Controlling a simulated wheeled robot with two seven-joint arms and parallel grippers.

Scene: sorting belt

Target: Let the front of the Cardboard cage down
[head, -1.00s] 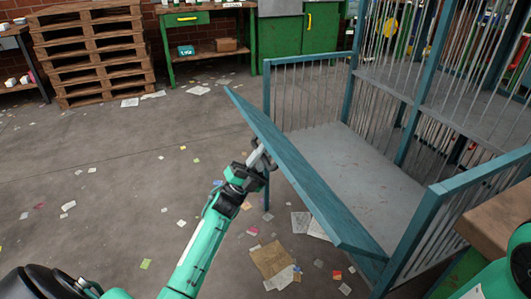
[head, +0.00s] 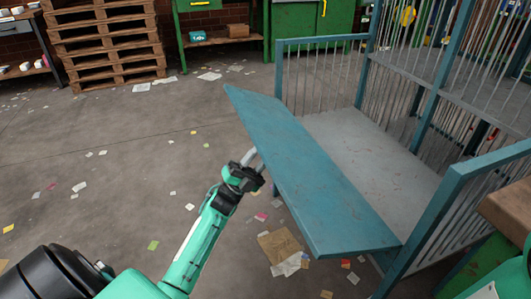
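The cage (head: 460,174) is a blue-green metal frame with thin vertical bars and a grey floor (head: 365,140). Its front panel (head: 305,175) is a flat blue-green board, tilted outward from the cage's front edge, with its broad face showing. My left gripper (head: 254,163) is at the panel's outer left edge, about midway along it. The fingertips meet or pass under that edge, so whether they are shut on it is hidden. My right gripper is not in view; only a bit of green arm shows at the right edge.
Wooden pallets (head: 105,45) are stacked at the back left. A green bench (head: 225,48) and green cabinet (head: 310,30) stand behind. Paper scraps and a flat brown piece (head: 279,246) lie on the floor. A brown wooden block or tabletop corner (head: 508,210) is at the right. Floor left of the panel is mostly clear.

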